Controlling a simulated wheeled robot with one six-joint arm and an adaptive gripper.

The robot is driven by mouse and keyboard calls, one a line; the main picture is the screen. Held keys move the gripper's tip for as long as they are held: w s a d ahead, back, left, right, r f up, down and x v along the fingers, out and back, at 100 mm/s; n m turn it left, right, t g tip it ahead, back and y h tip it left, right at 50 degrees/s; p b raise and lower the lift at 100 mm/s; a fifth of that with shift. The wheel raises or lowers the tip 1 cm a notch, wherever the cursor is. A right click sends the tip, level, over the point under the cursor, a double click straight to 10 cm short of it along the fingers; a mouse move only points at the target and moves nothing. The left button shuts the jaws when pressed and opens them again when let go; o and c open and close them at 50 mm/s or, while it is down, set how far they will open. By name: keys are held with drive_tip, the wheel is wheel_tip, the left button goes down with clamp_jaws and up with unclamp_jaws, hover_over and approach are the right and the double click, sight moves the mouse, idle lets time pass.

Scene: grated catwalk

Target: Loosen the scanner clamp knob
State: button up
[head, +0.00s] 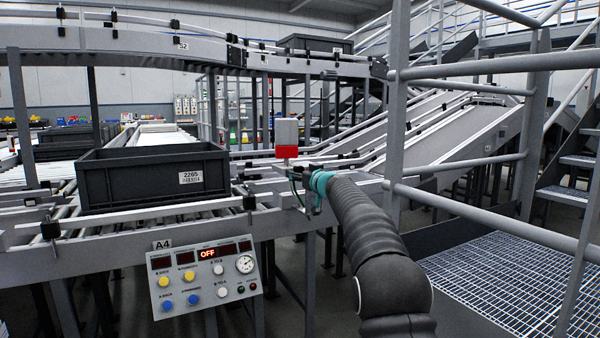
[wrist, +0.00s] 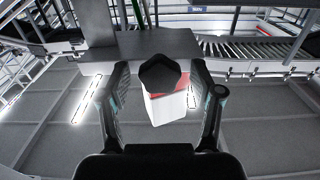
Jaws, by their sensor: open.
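The scanner is a small red and white box (head: 287,137) standing above the conveyor's side rail in the head view. In the wrist view its red and white body (wrist: 170,104) lies between my fingers. A black, faceted knob-like piece (wrist: 160,73) covers the body's upper end there, between the fingertips. My gripper (wrist: 160,68) is open, with one finger on each side and gaps visible to both. In the head view my gripper (head: 304,178) is just below and right of the scanner; its fingers are small and the knob cannot be made out there.
A dark grey tote (head: 130,182) labelled 2265 sits on the roller conveyor at left. Below it hangs the A4 control panel (head: 205,276), its display reading OFF. Grey handrails (head: 490,165) and a grated walkway (head: 500,280) are close on the right.

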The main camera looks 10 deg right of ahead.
drive_tip(key=c, duration=1.1)
drive_tip(key=shift+c, duration=0.2)
drive_tip(key=shift+m, duration=0.3)
drive_tip(key=m+b, duration=0.2)
drive_tip(key=m, duration=1.5)
drive_tip(key=shift+a+r, duration=0.1)
drive_tip(key=shift+r, duration=0.05)
drive_tip(key=m+p, duration=0.1)
drive_tip(key=m, duration=0.5)
drive_tip(key=shift+m, duration=0.3)
